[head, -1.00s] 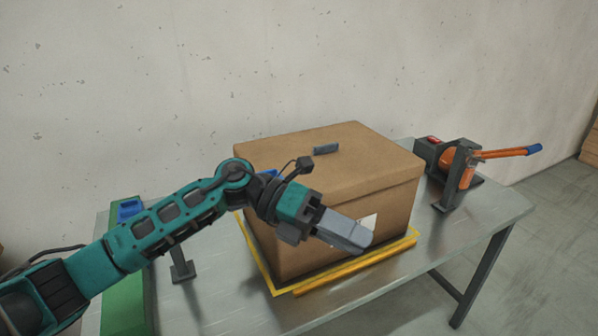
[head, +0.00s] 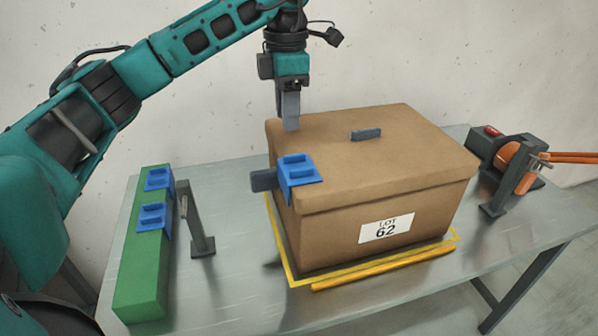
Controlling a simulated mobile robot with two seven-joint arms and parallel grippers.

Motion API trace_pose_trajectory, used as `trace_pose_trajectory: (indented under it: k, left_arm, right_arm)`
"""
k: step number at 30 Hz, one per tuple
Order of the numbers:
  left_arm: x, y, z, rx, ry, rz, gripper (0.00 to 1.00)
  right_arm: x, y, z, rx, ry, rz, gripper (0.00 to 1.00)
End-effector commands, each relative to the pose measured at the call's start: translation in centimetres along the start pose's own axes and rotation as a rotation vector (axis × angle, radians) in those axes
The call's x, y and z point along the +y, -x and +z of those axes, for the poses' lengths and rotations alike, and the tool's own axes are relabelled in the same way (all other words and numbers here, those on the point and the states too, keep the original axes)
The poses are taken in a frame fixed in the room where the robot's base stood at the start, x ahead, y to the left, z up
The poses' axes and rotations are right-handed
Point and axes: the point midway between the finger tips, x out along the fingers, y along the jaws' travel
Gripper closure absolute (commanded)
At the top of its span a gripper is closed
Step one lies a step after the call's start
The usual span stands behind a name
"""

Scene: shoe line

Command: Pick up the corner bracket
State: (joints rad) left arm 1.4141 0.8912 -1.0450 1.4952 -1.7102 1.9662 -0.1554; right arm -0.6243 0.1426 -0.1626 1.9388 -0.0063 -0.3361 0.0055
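Blue corner brackets show in three places. One blue bracket (head: 298,172) sits on the left top edge of the cardboard box (head: 330,225). A second bracket (head: 159,179) and a third bracket (head: 153,217) rest on the green block (head: 144,270) at the left of the table. My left gripper (head: 291,122) points down over the back left part of the box, behind the bracket there. Its fingers overlap from this side, so I cannot tell whether they are apart; no bracket shows between them. My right gripper is not in view.
The box stands inside a yellow outline on the metal table (head: 225,285), with a dark handle (head: 366,134) on top. A dark post (head: 197,220) stands beside the green block. An orange-handled tool on a dark stand (head: 510,165) is at the right.

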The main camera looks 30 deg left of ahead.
Motion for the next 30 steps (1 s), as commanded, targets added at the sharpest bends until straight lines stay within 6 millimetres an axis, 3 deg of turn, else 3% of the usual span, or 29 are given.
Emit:
trace_pose_trajectory:
  k: [3, 11, 19, 29, 30]
  left_arm:
    - [0.0, -2.0, 0.0, 0.002, 0.000, -0.001, 0.62]
    - [0.0, -4.0, 0.2, -0.001, -0.001, -0.002, 0.62]
    - [0.1, -7.8, 0.8, -0.001, -0.002, -0.002, 0.62]
    - [0.1, -8.6, 0.8, -0.003, -0.001, 0.000, 0.62]
    - [0.1, -8.6, 0.8, -0.003, -0.001, 0.000, 0.66]
  right_arm:
    - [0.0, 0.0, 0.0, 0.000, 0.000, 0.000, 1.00]
    - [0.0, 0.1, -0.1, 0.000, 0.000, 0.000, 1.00]
    - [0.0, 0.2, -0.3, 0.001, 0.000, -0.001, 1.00]
    - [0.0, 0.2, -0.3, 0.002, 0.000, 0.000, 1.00]
    - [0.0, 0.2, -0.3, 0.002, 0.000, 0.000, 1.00]
